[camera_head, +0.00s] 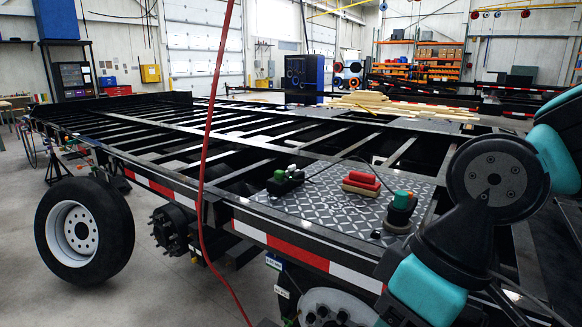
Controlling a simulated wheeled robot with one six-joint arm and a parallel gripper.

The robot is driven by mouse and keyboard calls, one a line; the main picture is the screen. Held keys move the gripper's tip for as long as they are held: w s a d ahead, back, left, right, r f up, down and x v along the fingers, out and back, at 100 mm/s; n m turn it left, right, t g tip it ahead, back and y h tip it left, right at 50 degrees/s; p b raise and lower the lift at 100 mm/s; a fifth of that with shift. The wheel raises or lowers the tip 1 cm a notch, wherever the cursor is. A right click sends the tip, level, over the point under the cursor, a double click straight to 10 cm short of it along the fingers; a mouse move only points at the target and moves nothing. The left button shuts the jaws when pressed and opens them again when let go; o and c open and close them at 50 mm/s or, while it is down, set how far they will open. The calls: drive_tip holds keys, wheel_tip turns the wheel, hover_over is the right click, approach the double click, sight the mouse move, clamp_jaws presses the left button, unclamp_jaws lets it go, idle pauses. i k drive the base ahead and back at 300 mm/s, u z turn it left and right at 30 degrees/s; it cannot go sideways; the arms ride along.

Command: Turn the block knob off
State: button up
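A small black block (285,181) with green and pale knob-like parts on top sits on the dark diamond-plate deck (325,205) of the trailer frame. A dark unit with a green cap (402,200) stands upright further right on the deck, near my arm. A red block (361,182) lies between the two, seemingly stacked in layers. I cannot tell which of these is the block knob, or its on or off setting. My teal and black arm links fill the right side. My gripper does not show.
A red hose (214,120) hangs down in front of the frame. The trailer frame's red and white striped edge (297,250) runs along the near side. A wheel (84,231) stands at the left. Timber boards (400,104) lie beyond the deck. Floor at lower left is clear.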

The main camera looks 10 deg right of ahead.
sight(291, 169)
drive_tip(key=u, duration=0.55)
drive_tip(key=i, duration=1.8)
drive_tip(key=z, duration=0.55)
